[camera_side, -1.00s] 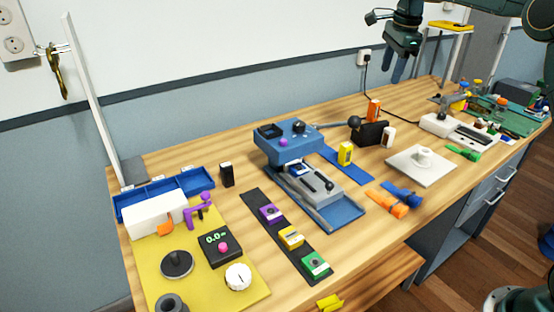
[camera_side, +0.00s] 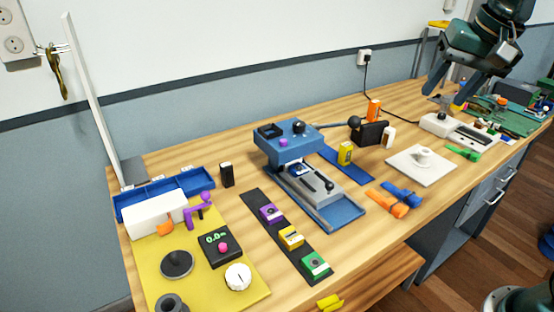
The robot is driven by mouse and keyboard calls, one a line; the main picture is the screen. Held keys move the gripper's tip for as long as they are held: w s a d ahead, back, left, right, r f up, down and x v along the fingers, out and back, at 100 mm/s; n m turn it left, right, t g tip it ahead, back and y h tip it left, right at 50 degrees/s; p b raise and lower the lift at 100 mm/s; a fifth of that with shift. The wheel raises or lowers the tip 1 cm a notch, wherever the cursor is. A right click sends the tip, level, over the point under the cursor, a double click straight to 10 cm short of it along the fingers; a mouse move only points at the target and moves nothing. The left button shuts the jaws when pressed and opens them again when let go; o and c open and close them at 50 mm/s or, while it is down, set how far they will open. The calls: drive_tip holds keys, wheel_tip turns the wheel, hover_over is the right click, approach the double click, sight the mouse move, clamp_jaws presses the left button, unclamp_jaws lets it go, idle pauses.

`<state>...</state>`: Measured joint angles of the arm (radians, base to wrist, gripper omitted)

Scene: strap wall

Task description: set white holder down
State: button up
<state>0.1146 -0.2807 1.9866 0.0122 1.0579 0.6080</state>
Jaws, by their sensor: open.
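A small white block (camera_side: 388,137), which looks like the white holder, stands on the wooden table beside a black box (camera_side: 369,133). I cannot tell whether the two touch. My gripper (camera_side: 446,96) is at the upper right, above the back right of the table. Its two dark fingers point down and are spread apart with nothing between them. It is up and to the right of the white block, clear of it.
A white plate with a round peg (camera_side: 434,176) lies to the right. A blue press (camera_side: 290,145) stands mid-table, with a black strip of coloured holders (camera_side: 285,236) in front. A yellow block (camera_side: 345,153) and orange and blue clamps (camera_side: 387,202) are nearby. Bare wood lies at front right.

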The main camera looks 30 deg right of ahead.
drive_tip(key=s+a+f+n, duration=0.1)
drive_tip(key=s+f+n, duration=0.2)
drive_tip(key=s, duration=0.3)
drive_tip(key=s+a+f+n+t, duration=0.1)
drive_tip(key=s+a+f+n, duration=0.1)
drive_tip(key=s+f+n, duration=0.2)
drive_tip(key=shift+s+a+n+y, duration=0.3)
drive_tip(key=shift+s+n, duration=0.1)
drive_tip(key=shift+s, duration=0.85)
drive_tip(key=shift+o, duration=0.2)
drive_tip(key=shift+s+a+f+n, duration=0.1)
drive_tip(key=shift+s+f+n, duration=0.25)
drive_tip(key=shift+s, duration=0.1)
drive_tip(key=shift+o, duration=0.2)
drive_tip(key=shift+w, duration=0.1)
